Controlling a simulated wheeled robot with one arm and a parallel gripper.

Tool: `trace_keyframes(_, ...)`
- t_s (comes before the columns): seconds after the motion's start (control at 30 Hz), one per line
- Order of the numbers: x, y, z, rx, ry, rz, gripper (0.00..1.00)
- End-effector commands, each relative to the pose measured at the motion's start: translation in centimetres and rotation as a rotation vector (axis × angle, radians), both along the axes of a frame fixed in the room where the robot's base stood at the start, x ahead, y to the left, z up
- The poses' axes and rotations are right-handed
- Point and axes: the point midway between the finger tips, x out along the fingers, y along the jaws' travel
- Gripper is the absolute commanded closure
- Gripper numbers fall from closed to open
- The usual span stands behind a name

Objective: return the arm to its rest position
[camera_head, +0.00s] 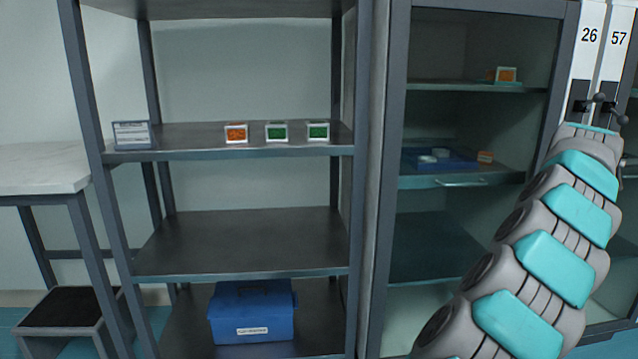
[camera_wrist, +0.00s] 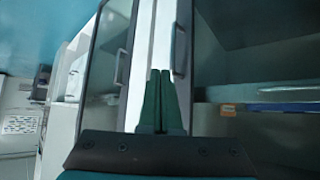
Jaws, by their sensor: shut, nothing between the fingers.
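My gripper (camera_wrist: 159,97) shows in the wrist view, with its two green fingers close together and nothing between them. It points toward the cabinet fronts. In the head view my arm, grey with teal covers, rises from the bottom to the upper right in front of the glass cabinet (camera_head: 384,190). The fingers cannot be made out in the head view.
A grey shelf rack (camera_head: 240,245) holds an orange box (camera_head: 236,133), two green boxes (camera_head: 276,131) and a label stand (camera_head: 132,135). A blue case (camera_head: 252,308) sits low. Left are a table (camera_head: 40,168) and a step stool (camera_head: 65,305).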

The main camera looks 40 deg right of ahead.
Motion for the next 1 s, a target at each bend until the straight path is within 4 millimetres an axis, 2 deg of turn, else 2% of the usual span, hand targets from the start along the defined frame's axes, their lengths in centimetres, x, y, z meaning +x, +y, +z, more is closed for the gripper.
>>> trace_keyframes(0.07,0.4,0.2,0.0,0.002,0.000,0.007,1.00)
trace_keyframes(0.17,2.6,1.4,0.0,0.014,-0.002,0.046,1.00)
trace_keyframes(0.27,7.0,4.2,-0.1,0.043,-0.004,0.127,1.00)
trace_keyframes(0.37,12.2,8.4,-0.3,0.081,-0.003,0.233,1.00)
trace_keyframes(0.4,14.2,10.4,-0.5,0.099,0.001,0.277,1.00)
trace_keyframes(0.47,17.0,13.5,-0.5,0.120,0.008,0.341,1.00)
trace_keyframes(0.5,18.7,15.7,-0.8,0.139,0.016,0.386,1.00)
trace_keyframes(0.57,21.1,19.1,-1.1,0.164,0.027,0.450,1.00)
trace_keyframes(0.7,25.3,27.9,-2.1,0.225,0.072,0.598,1.00)
trace_keyframes(0.83,27.4,36.6,-3.4,0.280,0.131,0.731,1.00)
trace_keyframes(1.0,27.3,48.1,-5.8,0.353,0.231,0.890,1.00)
